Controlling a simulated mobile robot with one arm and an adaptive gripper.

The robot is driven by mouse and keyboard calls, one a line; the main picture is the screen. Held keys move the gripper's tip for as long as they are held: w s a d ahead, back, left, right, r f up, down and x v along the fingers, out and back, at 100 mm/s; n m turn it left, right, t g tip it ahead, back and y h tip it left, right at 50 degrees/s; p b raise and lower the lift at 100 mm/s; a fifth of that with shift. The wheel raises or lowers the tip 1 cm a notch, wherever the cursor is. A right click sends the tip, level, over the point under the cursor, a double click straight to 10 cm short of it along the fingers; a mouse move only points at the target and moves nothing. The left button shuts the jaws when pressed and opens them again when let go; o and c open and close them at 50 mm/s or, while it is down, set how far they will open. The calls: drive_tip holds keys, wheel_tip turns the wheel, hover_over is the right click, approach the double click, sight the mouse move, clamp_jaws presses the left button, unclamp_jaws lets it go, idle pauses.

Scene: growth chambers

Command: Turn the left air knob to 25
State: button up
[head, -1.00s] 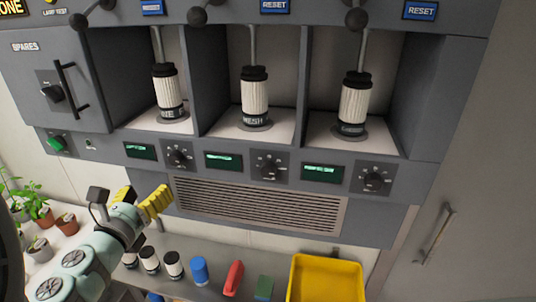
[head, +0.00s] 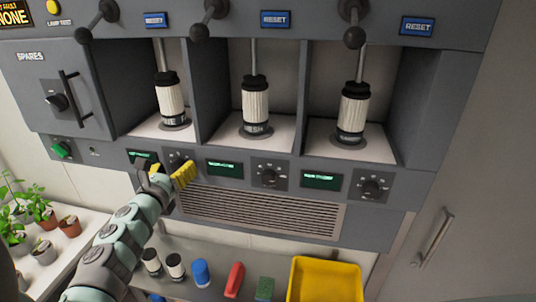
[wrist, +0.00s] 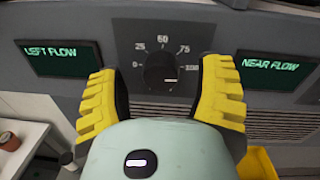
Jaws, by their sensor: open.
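The left air knob (wrist: 159,72) is a black round dial on a dark plate marked 0, 25, 50, 75 and 100. Its white mark points right, close to 100. In the head view the knob (head: 180,161) is partly hidden by my gripper. My gripper (head: 172,172) has yellow ridged fingers and is open in front of the panel. In the wrist view my gripper (wrist: 160,75) has one finger on each side of the knob, with nothing held. I cannot tell whether either finger touches it. The LEFT FLOW display (wrist: 58,60) is left of the knob.
The NEAR FLOW display (wrist: 268,70) and the middle knob (head: 269,175) lie to the right. A vent grille (head: 260,212) is below the panel. Potted plants (head: 40,220) stand at lower left. A yellow tray (head: 326,280) and several small items are on the shelf below.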

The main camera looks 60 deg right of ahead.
drive_tip(key=shift+o, duration=0.3)
drive_tip(key=shift+d, duration=0.25)
clamp_jaws()
